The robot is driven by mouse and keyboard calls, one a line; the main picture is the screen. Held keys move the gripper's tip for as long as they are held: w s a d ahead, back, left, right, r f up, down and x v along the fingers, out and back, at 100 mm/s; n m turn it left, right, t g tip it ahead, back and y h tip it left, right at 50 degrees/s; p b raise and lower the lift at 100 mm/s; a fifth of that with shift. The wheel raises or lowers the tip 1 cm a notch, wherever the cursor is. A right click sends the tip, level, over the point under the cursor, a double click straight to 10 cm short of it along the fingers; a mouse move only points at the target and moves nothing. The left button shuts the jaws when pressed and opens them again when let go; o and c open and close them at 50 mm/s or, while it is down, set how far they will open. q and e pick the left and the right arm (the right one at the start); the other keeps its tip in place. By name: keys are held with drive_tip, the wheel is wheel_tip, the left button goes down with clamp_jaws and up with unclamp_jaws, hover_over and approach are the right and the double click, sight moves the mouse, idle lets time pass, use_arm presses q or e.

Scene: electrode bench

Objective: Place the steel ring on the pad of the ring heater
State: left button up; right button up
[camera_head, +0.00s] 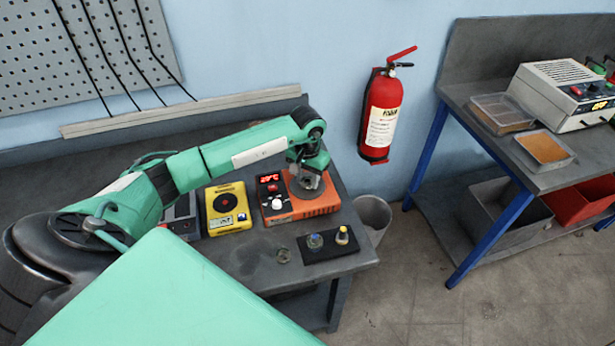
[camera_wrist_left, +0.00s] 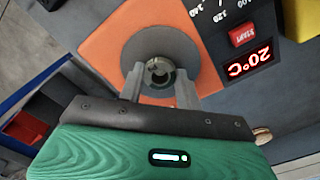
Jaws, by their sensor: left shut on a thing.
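The ring heater (camera_head: 318,207) is an orange box with a dark front panel and a red 20°C display, on the grey bench. Its round grey pad (camera_wrist_left: 165,38) shows in the left wrist view on the orange top. My left gripper (camera_head: 309,184) is over the pad. In the left wrist view its fingers (camera_wrist_left: 158,84) are shut on the steel ring (camera_wrist_left: 158,71), a small metal ring seen against the near part of the pad. I cannot tell whether the ring touches the pad. In the head view the gripper mostly hides the ring and pad. My right gripper is out of view.
A yellow device (camera_head: 228,209) stands left of the heater. A black mat (camera_head: 331,250) with two small bottles lies in front, with a small glass piece (camera_head: 283,256) beside it. A bin (camera_head: 373,214) stands right of the bench. A fire extinguisher (camera_head: 381,115) hangs on the wall.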

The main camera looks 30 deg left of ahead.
sight(307, 183)
use_arm(q)
drive_tip(key=o, duration=1.1)
drive_tip(key=shift+c, duration=0.2)
drive_tip(key=shift+r+p, duration=0.25)
drive_tip(key=shift+p, duration=0.1)
wheel_tip(307, 183, up, 12)
drive_tip(key=b, duration=0.4)
drive_tip(key=shift+f, duration=0.15)
drive_tip(key=shift+f, duration=0.1)
